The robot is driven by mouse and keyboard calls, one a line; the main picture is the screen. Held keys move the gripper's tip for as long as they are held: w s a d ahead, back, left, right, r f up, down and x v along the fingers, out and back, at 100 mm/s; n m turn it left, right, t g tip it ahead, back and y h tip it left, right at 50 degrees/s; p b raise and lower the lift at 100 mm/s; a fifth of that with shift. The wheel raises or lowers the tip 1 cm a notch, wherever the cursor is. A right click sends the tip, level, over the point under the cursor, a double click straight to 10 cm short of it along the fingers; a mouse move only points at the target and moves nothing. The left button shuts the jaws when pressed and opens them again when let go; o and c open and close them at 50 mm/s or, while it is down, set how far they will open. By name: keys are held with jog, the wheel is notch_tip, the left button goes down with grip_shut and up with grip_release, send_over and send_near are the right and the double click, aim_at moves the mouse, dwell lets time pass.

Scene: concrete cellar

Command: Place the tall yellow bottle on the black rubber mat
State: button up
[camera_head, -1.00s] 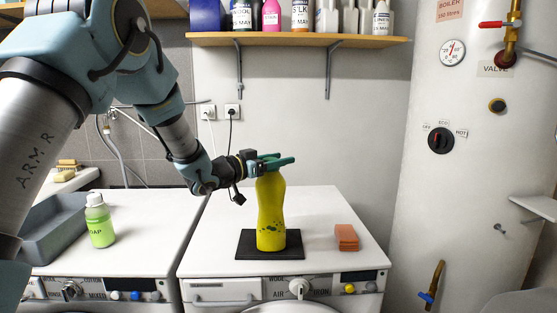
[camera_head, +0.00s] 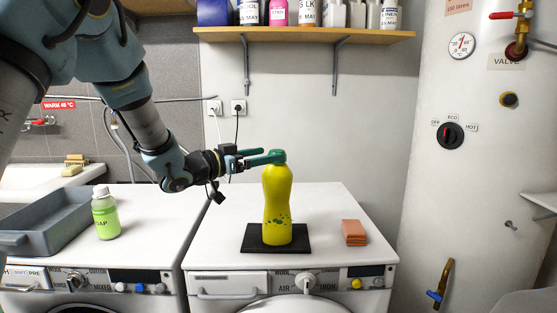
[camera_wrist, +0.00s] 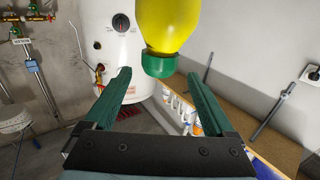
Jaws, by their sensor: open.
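The tall yellow bottle (camera_head: 277,205) stands upright on the black rubber mat (camera_head: 252,240), on the right-hand white machine. It has a green cap and dark spots low on its side. My gripper (camera_head: 262,158) is open at cap height, to the left of the bottle in the head view. In the wrist view the bottle (camera_wrist: 168,22) appears upside down, its green cap near the tips of my two spread green fingers (camera_wrist: 166,75). There is a gap on each side of the cap. The bottle hides the middle of the mat.
An orange sponge or cloth stack (camera_head: 354,232) lies right of the mat. A green soap bottle (camera_head: 105,215) and a grey tray (camera_head: 50,225) stand on the left machine. A shelf (camera_head: 300,34) with bottles hangs above. A boiler (camera_head: 455,200) stands at right.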

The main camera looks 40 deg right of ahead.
jog(key=shift+w+a+b, duration=0.1)
jog(key=shift+a+b, duration=0.35)
jog(key=shift+a, duration=1.85)
jog(key=w+a+f+n+t+y, duration=0.2)
jog(key=w+a+n+t, duration=0.3)
jog(key=w, duration=0.3)
jog(key=w+a+f+n+t+y, duration=0.2)
jog(key=a+f+y, duration=0.1)
jog(key=a, duration=0.4)
jog(key=w+a+f+n+t+y, duration=0.1)
jog(key=w+a+f+n+y, duration=0.2)
jog(key=a, duration=0.5)
jog(key=w+a+f+n+t+y, duration=0.1)
jog(key=w+a+f+t+y, duration=0.1)
jog(key=a+y, duration=0.35)
jog(key=s+a+f+n+g+y, duration=0.2)
jog(key=s+a+f+n+g, duration=0.1)
jog(key=s+a, duration=0.6)
jog(key=s+a+f+n+g+y, duration=0.2)
jog(key=s+a+f+n+g, duration=0.1)
jog(key=s+a, duration=0.6)
jog(key=a+f+g, duration=0.1)
jog(key=a+f, duration=0.1)
jog(key=a, duration=0.1)
jog(key=shift+a+f, duration=0.15)
jog(key=shift+a, duration=0.15)
